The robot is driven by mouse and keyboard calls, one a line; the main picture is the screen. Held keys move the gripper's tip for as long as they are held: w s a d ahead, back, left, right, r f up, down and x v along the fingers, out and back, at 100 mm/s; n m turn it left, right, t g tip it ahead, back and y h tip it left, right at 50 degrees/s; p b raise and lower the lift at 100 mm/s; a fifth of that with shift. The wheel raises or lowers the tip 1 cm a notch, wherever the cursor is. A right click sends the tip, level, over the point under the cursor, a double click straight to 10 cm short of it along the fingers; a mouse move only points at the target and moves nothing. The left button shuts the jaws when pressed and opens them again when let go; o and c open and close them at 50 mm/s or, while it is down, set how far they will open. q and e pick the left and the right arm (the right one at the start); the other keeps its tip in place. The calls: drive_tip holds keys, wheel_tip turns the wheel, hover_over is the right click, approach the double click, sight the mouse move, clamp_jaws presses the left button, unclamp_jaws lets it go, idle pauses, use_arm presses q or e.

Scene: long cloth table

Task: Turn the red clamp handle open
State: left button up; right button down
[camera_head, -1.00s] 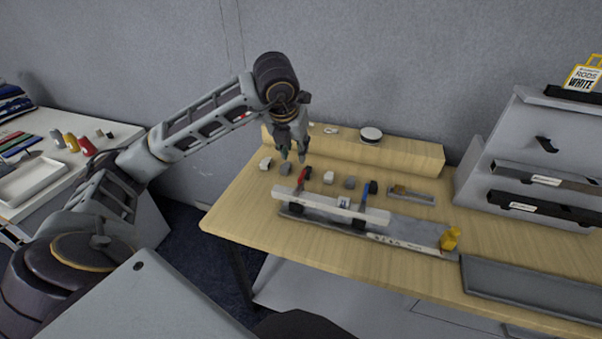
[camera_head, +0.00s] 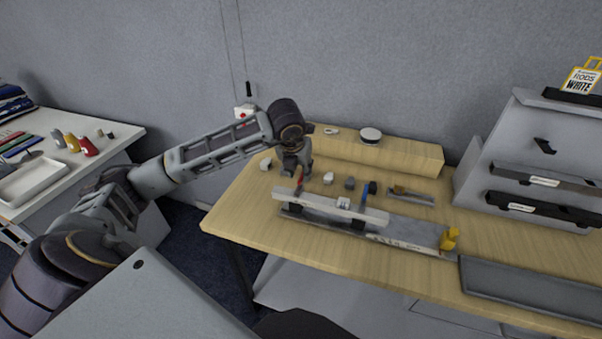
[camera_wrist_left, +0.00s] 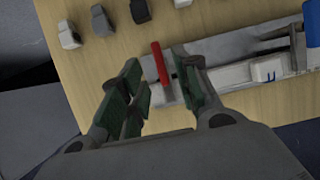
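The red clamp handle (camera_head: 299,182) stands up at the left end of a pale bar (camera_head: 325,207) on the table, its upper part partly hidden by my gripper. In the left wrist view the red handle (camera_wrist_left: 160,64) lies between the spread green-padded fingers of my left gripper (camera_wrist_left: 158,76), near their tips. My left gripper (camera_head: 296,173) is open and points down over the handle. Whether a finger touches it I cannot tell. A second clamp with a blue handle (camera_head: 363,199) stands further right on the bar. My right gripper is not in view.
The bar sits along a grey plate (camera_head: 410,234) with a yellow piece (camera_head: 449,239) at its right end. Several small grey and white blocks stand behind the bar. A raised wooden shelf (camera_head: 400,155) runs along the back. A grey tray (camera_head: 530,290) lies front right.

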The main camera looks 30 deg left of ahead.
sight(301, 177)
use_arm(q)
drive_tip(key=shift+x, duration=1.55)
clamp_jaws()
